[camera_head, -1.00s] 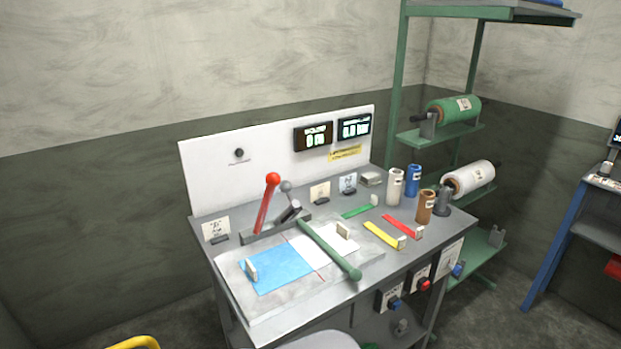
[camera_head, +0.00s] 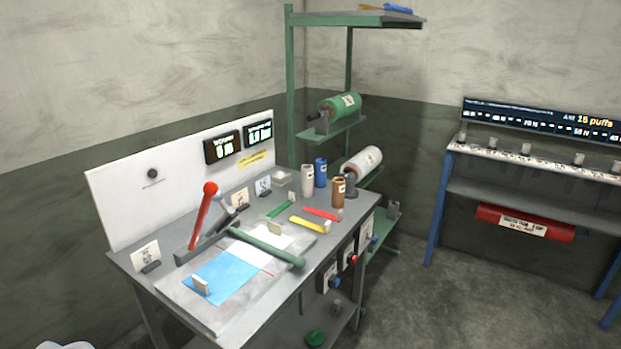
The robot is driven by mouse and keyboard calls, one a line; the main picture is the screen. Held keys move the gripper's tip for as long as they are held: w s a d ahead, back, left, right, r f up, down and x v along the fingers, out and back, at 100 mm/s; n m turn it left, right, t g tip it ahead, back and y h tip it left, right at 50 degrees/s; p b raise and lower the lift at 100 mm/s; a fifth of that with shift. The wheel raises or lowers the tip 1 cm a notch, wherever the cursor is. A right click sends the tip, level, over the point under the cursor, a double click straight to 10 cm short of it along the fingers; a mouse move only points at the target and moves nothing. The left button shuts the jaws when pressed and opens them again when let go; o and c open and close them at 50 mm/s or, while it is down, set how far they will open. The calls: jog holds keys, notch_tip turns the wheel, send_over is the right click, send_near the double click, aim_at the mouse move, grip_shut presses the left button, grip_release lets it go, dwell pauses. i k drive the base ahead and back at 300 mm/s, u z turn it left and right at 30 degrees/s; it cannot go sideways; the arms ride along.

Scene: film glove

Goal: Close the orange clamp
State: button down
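I cannot make out an orange clamp for certain in the head view. A small orange item (camera_head: 369,7) lies on the top of the green rack, too small to identify. On the grey workbench (camera_head: 150,285), a red-handled lever (camera_head: 201,216) stands tilted up with a red ball on top. A green bar (camera_head: 266,247) lies across the blue and white sheets on the bench plate.
A white, a blue and a brown cylinder (camera_head: 338,193) stand on the bench's back right. The green rack holds a green roll (camera_head: 340,106) and a white roll (camera_head: 362,162). A blue-legged table (camera_head: 500,148) stands right, with a red cylinder (camera_head: 525,222) below. The floor between is clear.

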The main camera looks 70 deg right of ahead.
aim_at(210, 189)
jog(key=z, duration=1.65)
jog(key=i, duration=0.5)
jog(key=z, duration=0.1)
jog(key=k, duration=0.5)
jog(key=u, duration=2.2)
jog(key=k, duration=0.7)
jog(key=z, duration=0.6)
jog(key=i, duration=0.95)
